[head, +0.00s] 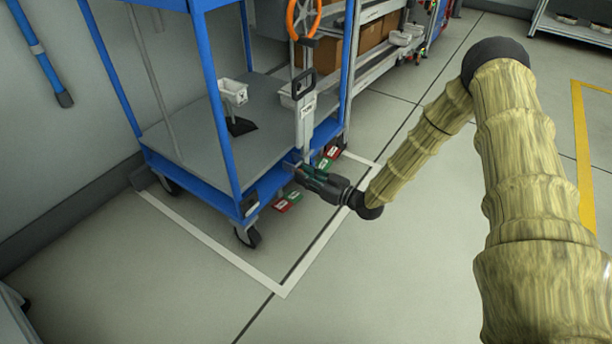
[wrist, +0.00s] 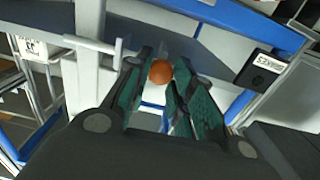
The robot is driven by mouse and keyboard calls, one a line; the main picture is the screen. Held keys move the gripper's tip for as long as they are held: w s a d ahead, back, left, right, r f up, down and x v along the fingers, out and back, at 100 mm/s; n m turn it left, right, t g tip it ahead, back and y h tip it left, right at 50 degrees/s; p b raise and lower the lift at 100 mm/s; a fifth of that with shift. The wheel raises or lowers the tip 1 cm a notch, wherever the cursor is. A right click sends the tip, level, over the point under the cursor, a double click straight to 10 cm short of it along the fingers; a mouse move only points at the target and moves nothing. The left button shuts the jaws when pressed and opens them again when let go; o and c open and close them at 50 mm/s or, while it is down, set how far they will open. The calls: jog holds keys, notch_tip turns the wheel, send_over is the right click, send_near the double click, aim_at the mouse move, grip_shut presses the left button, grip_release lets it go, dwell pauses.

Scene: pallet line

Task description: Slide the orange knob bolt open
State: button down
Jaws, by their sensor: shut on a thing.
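The orange knob (wrist: 160,72) of the bolt shows between the fingertips of my gripper (wrist: 158,78) in the wrist view. The green-padded fingers are shut on the knob from both sides. In the head view my gripper (head: 298,170) reaches in from the right to the front edge of a blue-framed cart (head: 180,180), below an upright grey lever with a black handle. The knob is hidden there by the gripper. How far the bolt is drawn cannot be told.
An orange handwheel (head: 303,18) is on the cart's frame above. Red and green tags (head: 284,203) show low by the casters. A black labelled box (wrist: 262,70) is right of the fingers. The floor in front is clear.

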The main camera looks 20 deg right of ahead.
jog(key=shift+s+a, duration=0.1)
jog(key=s+a+p, duration=0.1)
jog(key=a, duration=0.1)
jog(key=s+a+p, duration=0.2)
jog(key=shift+s+a, duration=0.1)
dwell(0.3)
jog(key=c, duration=1.2)
grip_release()
jog(key=shift+a, duration=0.1)
jog(key=shift+c, duration=0.2)
jog(key=shift+o, duration=0.2)
